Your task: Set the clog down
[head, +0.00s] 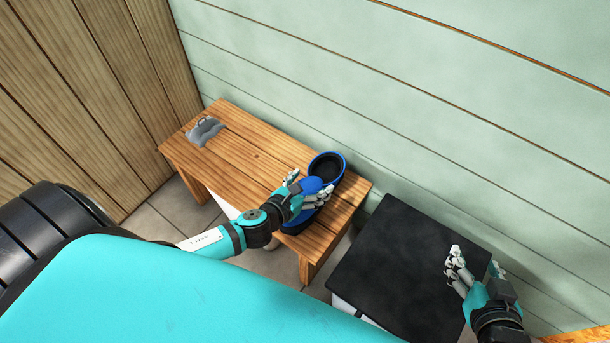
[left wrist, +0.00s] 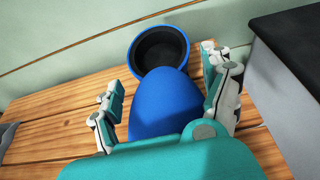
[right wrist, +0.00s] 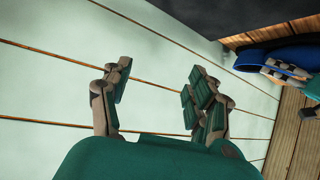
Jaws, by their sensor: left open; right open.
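The blue clog (head: 327,168) with a dark inside rests on the right end of the wooden bench (head: 240,157). In the left wrist view the clog (left wrist: 165,100) lies on the planks with its opening toward the wall. My left gripper (head: 305,188) is open around the clog's toe part, one finger on each side; whether they touch it is unclear. My right gripper (head: 465,268) is open and empty over the black-topped cabinet (head: 400,260). In the right wrist view its fingers (right wrist: 160,95) are apart, with part of the clog (right wrist: 285,56) at the upper right.
A grey item with a handle (head: 205,131) lies on the bench's left end. The bench middle is clear. A pale green plank wall (head: 400,90) stands behind, and a brown wooden wall (head: 90,80) is at the left. The cabinet stands right of the bench.

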